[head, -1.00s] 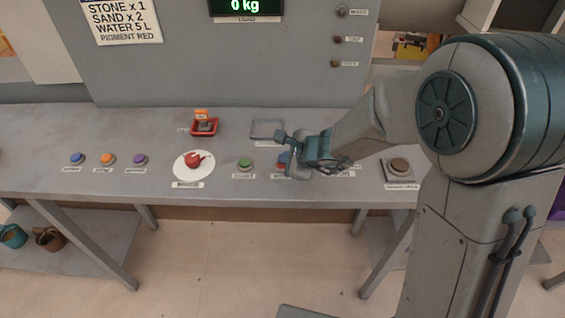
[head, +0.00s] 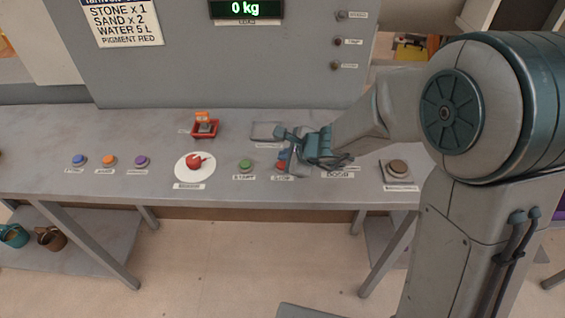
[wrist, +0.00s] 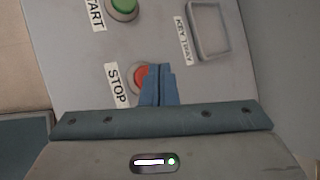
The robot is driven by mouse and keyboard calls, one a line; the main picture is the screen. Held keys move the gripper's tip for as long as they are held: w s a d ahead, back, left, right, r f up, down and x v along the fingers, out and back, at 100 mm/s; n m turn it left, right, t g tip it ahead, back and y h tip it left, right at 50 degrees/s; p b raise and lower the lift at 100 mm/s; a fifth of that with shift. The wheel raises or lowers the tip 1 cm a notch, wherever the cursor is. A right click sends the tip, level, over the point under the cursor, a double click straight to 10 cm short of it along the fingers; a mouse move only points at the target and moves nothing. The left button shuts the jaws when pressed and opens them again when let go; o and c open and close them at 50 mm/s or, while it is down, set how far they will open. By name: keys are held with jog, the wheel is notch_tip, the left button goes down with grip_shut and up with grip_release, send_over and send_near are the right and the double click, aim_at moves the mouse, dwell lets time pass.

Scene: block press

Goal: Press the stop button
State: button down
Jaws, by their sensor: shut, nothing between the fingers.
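The red stop button (wrist: 139,77) sits on the grey bench beside a label reading STOP (wrist: 117,86) in the wrist view. In the head view it shows as a small red patch (head: 280,166), partly covered by my gripper. My gripper (wrist: 160,72) is shut and empty, its blue fingertips over the right side of the button in the wrist view. It also shows in the head view (head: 285,158). I cannot tell whether the fingertips touch the button.
The green start button (head: 245,165) is left of the stop button. A key tray (head: 266,131) lies behind.

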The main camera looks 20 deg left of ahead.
jog(key=shift+r, duration=0.1)
notch_tip(320, 180, up, 5)
jog(key=p, duration=0.4)
dwell(0.7)
jog(key=s+d+r+n+g, duration=0.1)
jog(key=s+d+r+n, duration=0.55)
jog(key=d+n, duration=0.2)
jog(key=s+d+n+h, duration=0.3)
jog(key=s+d, duration=0.3)
jog(key=d, duration=0.4)
jog(key=s+d+r+n+g+h, duration=0.1)
jog(key=s+d+n+h, duration=0.3)
jog(key=d, duration=0.6)
jog(key=shift+s+d+r+h, duration=0.15)
jog(key=shift+s+r+h, duration=0.15)
jog(key=shift+s, duration=0.85)
jog(key=shift+n, duration=0.25)
